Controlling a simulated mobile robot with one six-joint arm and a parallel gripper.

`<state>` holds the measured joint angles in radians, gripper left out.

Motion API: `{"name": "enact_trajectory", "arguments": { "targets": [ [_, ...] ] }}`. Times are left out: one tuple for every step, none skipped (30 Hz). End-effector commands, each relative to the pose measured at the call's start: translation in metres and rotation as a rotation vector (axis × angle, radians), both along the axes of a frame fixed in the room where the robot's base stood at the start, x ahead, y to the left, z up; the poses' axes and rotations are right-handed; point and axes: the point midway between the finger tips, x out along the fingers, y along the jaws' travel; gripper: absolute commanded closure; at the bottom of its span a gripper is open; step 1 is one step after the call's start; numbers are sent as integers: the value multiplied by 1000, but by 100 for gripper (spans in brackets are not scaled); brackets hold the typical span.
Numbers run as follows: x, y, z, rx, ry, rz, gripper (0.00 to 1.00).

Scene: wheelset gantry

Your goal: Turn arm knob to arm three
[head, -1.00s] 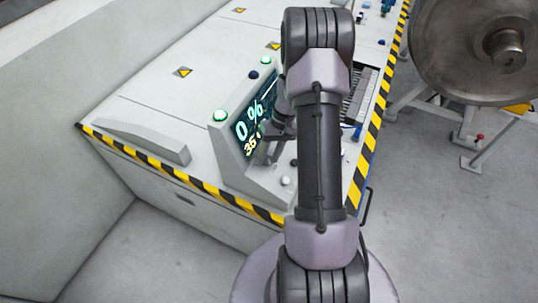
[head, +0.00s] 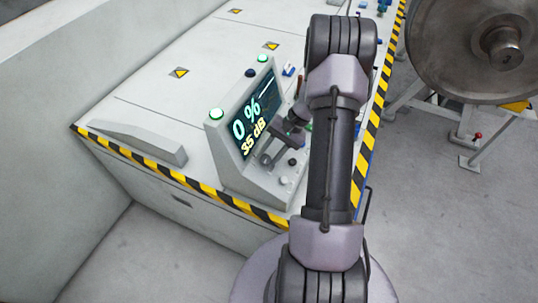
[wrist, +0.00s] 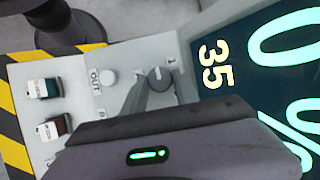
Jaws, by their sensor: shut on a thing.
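The control console (head: 245,178) stands on the bench, with a screen (head: 254,118) reading 0 % and 35 dB. In the wrist view, a small dark grey round knob (wrist: 158,77) sits on the console panel beside the screen (wrist: 262,75), with a small mark that looks like a 1 near it. My gripper (wrist: 148,90) reaches onto the panel with its fingers at the knob and is shut on it. The gripper body covers the lower part of the wrist view. In the head view, my gripper (head: 272,155) is small at the panel, partly hidden by my arm.
A white knob or button (wrist: 108,78) by an OUT label and two rocker switches (wrist: 43,88) share the panel. Yellow-black striping (head: 185,178) edges the bench.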

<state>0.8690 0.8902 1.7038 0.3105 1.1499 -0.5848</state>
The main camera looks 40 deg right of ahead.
Motion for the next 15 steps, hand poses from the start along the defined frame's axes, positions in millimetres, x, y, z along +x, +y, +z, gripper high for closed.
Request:
{"name": "enact_trajectory", "arguments": {
  "targets": [
    [0, 0, 0, 4, 1, -8, 100],
    [0, 0, 0, 5, 1, -13, 100],
    [0, 0, 0, 7, 3, -17, 100],
    [0, 0, 0, 8, 3, -21, 100],
    [0, 0, 0, 9, 3, -24, 100],
    [0, 0, 0, 10, 4, -26, 100],
    [0, 0, 0, 11, 4, -28, 100],
    [0, 0, 0, 13, 4, -28, 100],
    [0, 0, 0, 13, 5, -29, 100],
    [0, 0, 0, 13, 5, -30, 100],
    [0, 0, 0, 13, 5, -30, 100],
    [0, 0, 0, 13, 5, -30, 100],
    [0, 0, 0, 13, 5, -30, 100],
    [0, 0, 0, 13, 5, -30, 100],
    [0, 0, 0, 13, 5, -29, 100]
  ]
}}
